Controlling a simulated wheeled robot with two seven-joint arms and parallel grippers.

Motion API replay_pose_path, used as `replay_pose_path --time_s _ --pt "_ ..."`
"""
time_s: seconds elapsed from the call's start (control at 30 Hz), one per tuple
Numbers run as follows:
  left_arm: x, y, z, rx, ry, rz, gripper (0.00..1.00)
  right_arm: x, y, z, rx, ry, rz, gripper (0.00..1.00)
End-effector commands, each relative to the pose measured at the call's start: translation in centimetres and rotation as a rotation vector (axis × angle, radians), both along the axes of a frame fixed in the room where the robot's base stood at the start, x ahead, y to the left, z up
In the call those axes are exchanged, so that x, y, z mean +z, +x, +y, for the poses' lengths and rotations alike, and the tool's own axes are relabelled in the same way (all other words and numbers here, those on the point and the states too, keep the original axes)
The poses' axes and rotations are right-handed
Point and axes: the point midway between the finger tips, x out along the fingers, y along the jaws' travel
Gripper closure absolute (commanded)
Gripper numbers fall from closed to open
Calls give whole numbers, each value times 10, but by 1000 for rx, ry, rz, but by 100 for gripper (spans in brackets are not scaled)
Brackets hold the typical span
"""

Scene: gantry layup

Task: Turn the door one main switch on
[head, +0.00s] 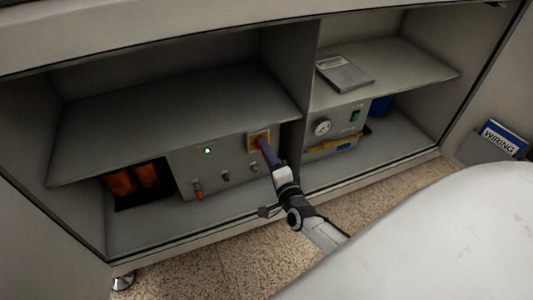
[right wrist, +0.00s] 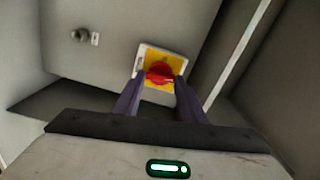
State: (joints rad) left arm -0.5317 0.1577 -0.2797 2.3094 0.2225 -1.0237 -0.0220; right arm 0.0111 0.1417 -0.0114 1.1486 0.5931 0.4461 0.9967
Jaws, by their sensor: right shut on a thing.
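The main switch is a red rotary knob (right wrist: 160,72) on a yellow square plate (right wrist: 151,58). The plate also shows in the head view (head: 251,141), at the upper right of a grey control panel (head: 225,163) on the cabinet's lower left shelf. My right gripper (head: 263,146) reaches the switch from the lower right. In the right wrist view its two dark fingers (right wrist: 159,83) sit on either side of the red knob, shut on it. The fingers partly hide the knob, and I cannot read any marking on it. My left gripper is not in view.
A small green light (head: 207,151) is lit on the panel. Orange parts (head: 133,180) sit left of it. Right of a divider stand a gauge unit (head: 335,128) and, above it, a grey book (head: 344,73). A wiring folder (head: 502,139) is at far right.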

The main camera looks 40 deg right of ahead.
Motion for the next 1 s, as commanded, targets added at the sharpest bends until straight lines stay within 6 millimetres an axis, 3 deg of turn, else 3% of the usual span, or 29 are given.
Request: replay_pose_path --time_s 0.4,0.93,0.97,1.0 --pt "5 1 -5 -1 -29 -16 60 -2 -1 0 1 166 -38 85" --pt "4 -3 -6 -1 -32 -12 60 -2 -1 0 0 188 -43 85" --pt "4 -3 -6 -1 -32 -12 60 -2 -1 0 0 188 -43 57" --pt "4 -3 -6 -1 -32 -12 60 -2 -1 0 0 188 -43 51"
